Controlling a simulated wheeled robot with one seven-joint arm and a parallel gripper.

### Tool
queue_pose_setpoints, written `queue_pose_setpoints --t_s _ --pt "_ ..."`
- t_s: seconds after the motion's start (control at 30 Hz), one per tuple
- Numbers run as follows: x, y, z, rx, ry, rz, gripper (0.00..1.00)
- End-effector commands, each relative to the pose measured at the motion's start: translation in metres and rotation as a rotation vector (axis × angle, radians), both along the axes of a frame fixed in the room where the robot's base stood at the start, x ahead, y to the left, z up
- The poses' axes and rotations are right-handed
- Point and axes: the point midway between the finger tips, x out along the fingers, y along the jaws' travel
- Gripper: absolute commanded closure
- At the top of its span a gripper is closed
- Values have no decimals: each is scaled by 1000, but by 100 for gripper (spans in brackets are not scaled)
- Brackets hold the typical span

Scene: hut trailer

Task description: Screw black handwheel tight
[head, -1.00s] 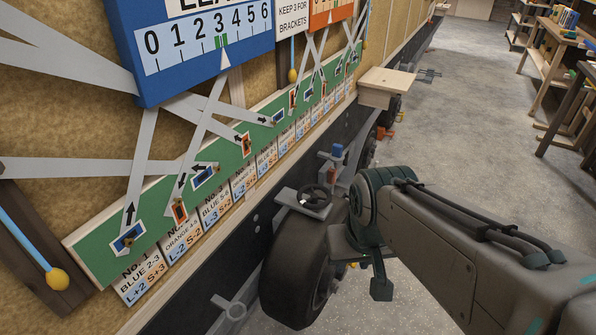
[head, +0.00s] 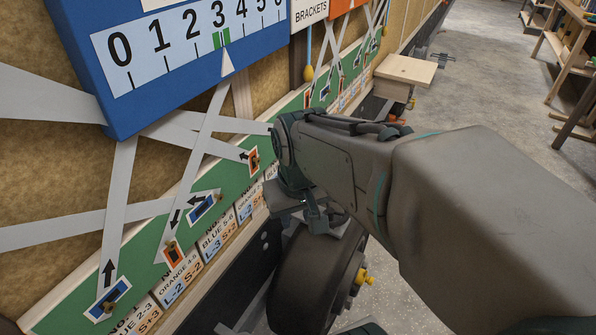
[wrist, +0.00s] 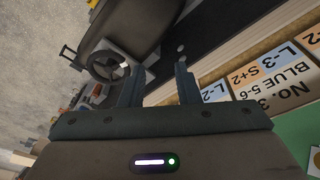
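The black handwheel (wrist: 106,67) shows in the wrist view as a dark spoked ring, left of and a little beyond the left fingertip. My gripper (wrist: 160,72) is open, with its two fingers well apart and nothing between them. The left fingertip appears close to the handwheel's rim; I cannot tell whether it touches.
The tyre (head: 303,275) stands below the bracket. The green board (head: 228,195) with arrows and number labels runs along the wall at left, close to my arm. A wooden step (head: 405,72) juts out farther back.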

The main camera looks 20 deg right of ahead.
Motion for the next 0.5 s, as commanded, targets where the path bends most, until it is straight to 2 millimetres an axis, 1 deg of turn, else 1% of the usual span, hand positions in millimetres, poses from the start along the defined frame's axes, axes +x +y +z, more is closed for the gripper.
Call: queue_pose_setpoints --t_s 0.03,0.1,0.2,0.3,0.4,0.5 --pt "14 -12 -2 -6 24 -17 71" --pt "32 -29 -3 -11 59 -29 71" --pt "58 -57 -6 -9 105 -43 71" --pt "78 -85 -12 2 144 -54 71" --pt "92 -109 -18 17 173 -59 71" --pt "101 -125 -23 28 190 -62 71"
